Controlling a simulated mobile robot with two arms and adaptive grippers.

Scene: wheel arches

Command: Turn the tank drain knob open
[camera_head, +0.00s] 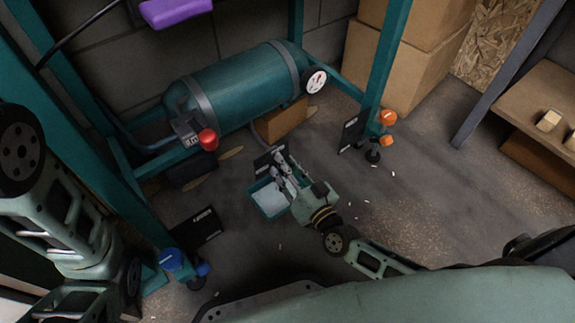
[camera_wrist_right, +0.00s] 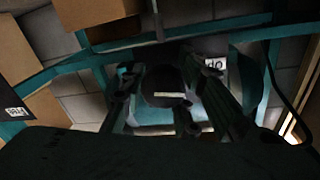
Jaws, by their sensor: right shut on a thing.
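The green tank (camera_head: 240,85) lies on its side in a teal frame by the wall. My right gripper (camera_head: 277,163) is low in front of the tank, beside a small dark labelled plate (camera_head: 264,160). In the right wrist view, my right gripper (camera_wrist_right: 170,105) has its two fingers on either side of a dark round knob (camera_wrist_right: 160,78) with a pale bar mark, and is shut on it. The fingers cover part of the knob's rim. In the head view the knob is hidden behind the gripper. My left arm shows at the left, but its gripper does not.
A red knob (camera_head: 208,139) and a white gauge (camera_head: 315,81) sit on the tank's sides. A pale blue tray (camera_head: 268,200) lies under my right gripper. Teal posts with orange (camera_head: 387,118) and blue (camera_head: 171,259) fittings stand either side. The floor to the right is mostly clear.

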